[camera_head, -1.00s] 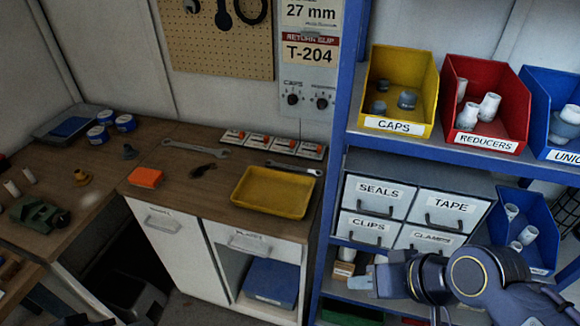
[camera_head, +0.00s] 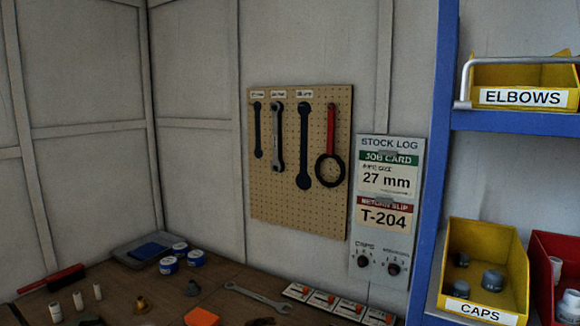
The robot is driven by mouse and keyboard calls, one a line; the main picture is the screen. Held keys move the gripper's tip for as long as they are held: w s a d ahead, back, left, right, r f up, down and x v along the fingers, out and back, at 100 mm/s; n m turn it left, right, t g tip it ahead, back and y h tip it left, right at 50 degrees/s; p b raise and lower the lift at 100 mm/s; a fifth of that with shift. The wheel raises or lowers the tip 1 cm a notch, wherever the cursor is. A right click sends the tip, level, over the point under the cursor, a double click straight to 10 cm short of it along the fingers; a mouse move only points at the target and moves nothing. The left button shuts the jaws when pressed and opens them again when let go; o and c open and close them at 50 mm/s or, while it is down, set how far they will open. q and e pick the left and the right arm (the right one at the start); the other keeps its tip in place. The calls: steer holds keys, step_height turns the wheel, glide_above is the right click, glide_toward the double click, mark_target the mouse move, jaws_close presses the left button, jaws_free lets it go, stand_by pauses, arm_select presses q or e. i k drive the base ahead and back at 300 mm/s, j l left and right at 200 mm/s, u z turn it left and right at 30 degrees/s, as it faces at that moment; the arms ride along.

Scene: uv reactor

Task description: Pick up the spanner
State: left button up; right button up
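A grey open-ended spanner (camera_head: 257,296) lies flat on the wooden workbench, near the bottom of the view, between an orange block and a row of white switch boxes. A silver spanner (camera_head: 277,137) hangs on the pegboard, second from the left, between dark spanner shapes (camera_head: 257,130) and (camera_head: 304,146). A red-handled tool with a black ring (camera_head: 330,147) hangs at the right of the board. Neither of my grippers is in view.
The pegboard (camera_head: 262,208) is on the wall above the bench. The stock log panel (camera_head: 388,210) reads 27 mm and T-204. A blue shelf post (camera_head: 432,160) stands right of it, with yellow bins (camera_head: 485,262) beyond. Blue-lidded tins (camera_head: 168,265) stand on the bench.

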mark_target(278, 307)
steer(key=i+j+z, duration=0.2)
steer(key=i+z, duration=0.2)
steer(key=i+j+z, duration=0.25)
steer(key=z, duration=0.15)
steer(key=i+j+z, duration=0.25)
steer(key=j+z, duration=0.15)
steer(key=j, duration=0.1)
